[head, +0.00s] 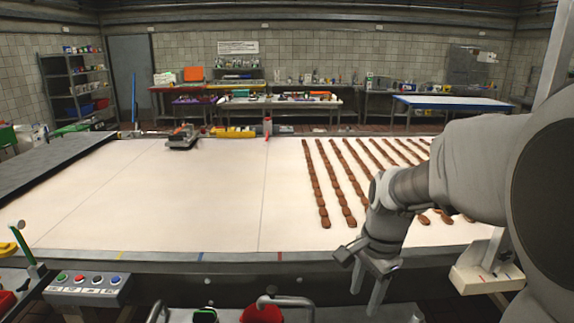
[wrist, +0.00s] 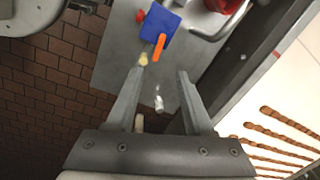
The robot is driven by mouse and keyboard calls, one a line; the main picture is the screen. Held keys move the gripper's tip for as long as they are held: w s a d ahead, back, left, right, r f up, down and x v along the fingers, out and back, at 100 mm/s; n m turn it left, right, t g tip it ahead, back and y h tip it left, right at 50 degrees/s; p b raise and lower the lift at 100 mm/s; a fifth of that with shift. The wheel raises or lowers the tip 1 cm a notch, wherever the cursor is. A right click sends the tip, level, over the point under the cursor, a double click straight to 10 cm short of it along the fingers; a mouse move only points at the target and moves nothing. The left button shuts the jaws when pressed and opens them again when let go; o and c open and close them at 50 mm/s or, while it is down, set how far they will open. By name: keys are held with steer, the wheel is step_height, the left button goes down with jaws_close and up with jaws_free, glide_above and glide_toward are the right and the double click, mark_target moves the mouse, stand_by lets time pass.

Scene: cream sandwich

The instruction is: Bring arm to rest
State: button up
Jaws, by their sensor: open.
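My gripper (head: 366,290) hangs at the lower right of the head view, near the front edge of the wide pale table (head: 180,205). Its two fingers point down and stand apart. In the wrist view my gripper (wrist: 160,74) is open, with nothing held between its fingers. My arm comes in from the right and covers part of the table's right side.
Several rows of brown pieces (head: 323,211) lie on the right half of the table. A button box (head: 86,289) is at the front left. A red container (head: 262,313) sits below the front edge. A blue item (wrist: 159,25) and an orange-handled tool (wrist: 158,47) lie on a grey surface.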

steer(key=s+a+r+n+t, duration=0.1)
steer(key=s+r+n+t, duration=0.1)
steer(key=s+r+n, duration=0.2)
steer(key=s+a+r+n+t, duration=0.1)
steer(key=s+r+n, duration=0.3)
steer(key=s+n, duration=0.5)
steer(key=shift+s+a+r+n+t+h, duration=0.3)
steer(key=shift+s+r+n+t, duration=0.1)
steer(key=shift+s+t, duration=0.5)
